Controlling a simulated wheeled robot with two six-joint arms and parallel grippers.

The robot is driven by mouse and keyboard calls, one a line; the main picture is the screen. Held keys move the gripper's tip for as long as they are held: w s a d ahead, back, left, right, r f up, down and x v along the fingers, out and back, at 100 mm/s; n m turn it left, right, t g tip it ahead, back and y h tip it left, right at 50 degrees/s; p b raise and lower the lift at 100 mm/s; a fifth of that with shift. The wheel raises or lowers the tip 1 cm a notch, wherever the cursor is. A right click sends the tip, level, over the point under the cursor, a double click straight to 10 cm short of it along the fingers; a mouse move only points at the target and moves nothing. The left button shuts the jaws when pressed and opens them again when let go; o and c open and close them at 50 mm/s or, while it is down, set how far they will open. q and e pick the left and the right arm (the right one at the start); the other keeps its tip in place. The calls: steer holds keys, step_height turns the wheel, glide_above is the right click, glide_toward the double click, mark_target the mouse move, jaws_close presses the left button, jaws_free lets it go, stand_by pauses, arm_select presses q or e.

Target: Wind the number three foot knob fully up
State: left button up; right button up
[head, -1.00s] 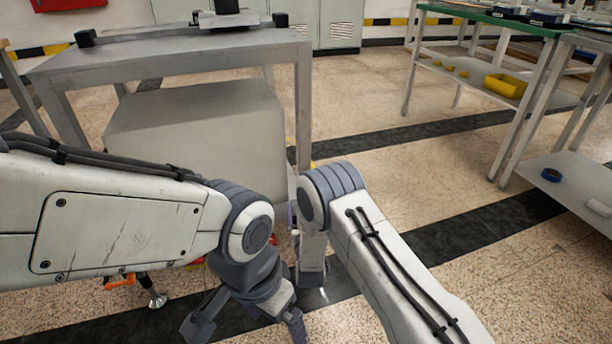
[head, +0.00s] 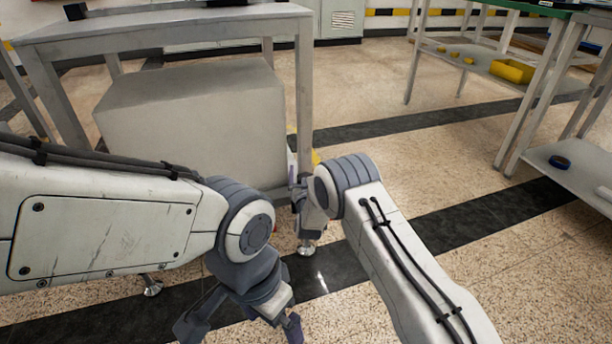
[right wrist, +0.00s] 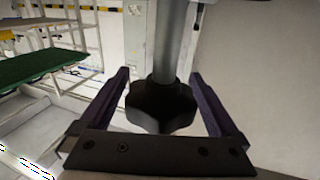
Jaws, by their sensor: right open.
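The black lobed foot knob (right wrist: 162,106) sits on a grey metal rod (right wrist: 172,45) in the right wrist view. My right gripper (right wrist: 163,98) is open, with one finger on each side of the knob; I see gaps between fingers and knob. In the head view my right gripper (head: 296,182) is at the bench's near right leg, and the knob is hidden. A metal foot (head: 307,249) shows on the floor below. No number is legible on the knob. My left gripper (head: 243,328) hangs low with its fingers spread and nothing visible between them.
The grey bench (head: 170,36) stands over a large pale box (head: 195,120), close beside the right leg. Another foot (head: 152,287) shows at lower left. A shelved bench with a yellow bin (head: 513,71) stands at right. The floor between is clear.

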mark_target(299, 176)
steer(key=c, duration=1.4)
steer(key=shift+y, duration=0.3)
steer(key=n+y+p, duration=0.1)
steer(key=n+y, duration=0.1)
steer(key=shift+a+y, duration=0.15)
steer(key=shift+y, duration=0.25)
steer(key=shift+o, duration=0.2)
steer(key=n+g+y, duration=0.1)
steer(key=y, duration=0.1)
steer(key=n+y, duration=0.1)
steer(key=shift+s+a+n+g+y+p, duration=0.15)
steer(key=shift+a+n+g+y+p, duration=0.2)
steer(key=shift+n+g+y, duration=0.05)
steer(key=n+g+y, duration=0.2)
steer(key=y, duration=0.1)
steer(key=shift+s+a+f+n+y, duration=0.1)
steer(key=shift+s+a+n+y, duration=0.1)
steer(key=shift+a+n+y, duration=0.15)
steer(key=shift+s+a+n+g+y+b, duration=0.15)
steer(key=shift+n+g+y+b, duration=0.15)
steer(key=shift+n+g+y, duration=0.3)
steer(key=shift+s+a+n+g+y+b, duration=0.15)
steer(key=shift+n+g+y+b, duration=0.3)
steer(key=shift+g, duration=0.35)
steer(key=shift+s+a+n+g+y+b, duration=0.1)
steer(key=shift+a+n+g+y+b, duration=0.1)
steer(key=shift+n+g+y, duration=0.4)
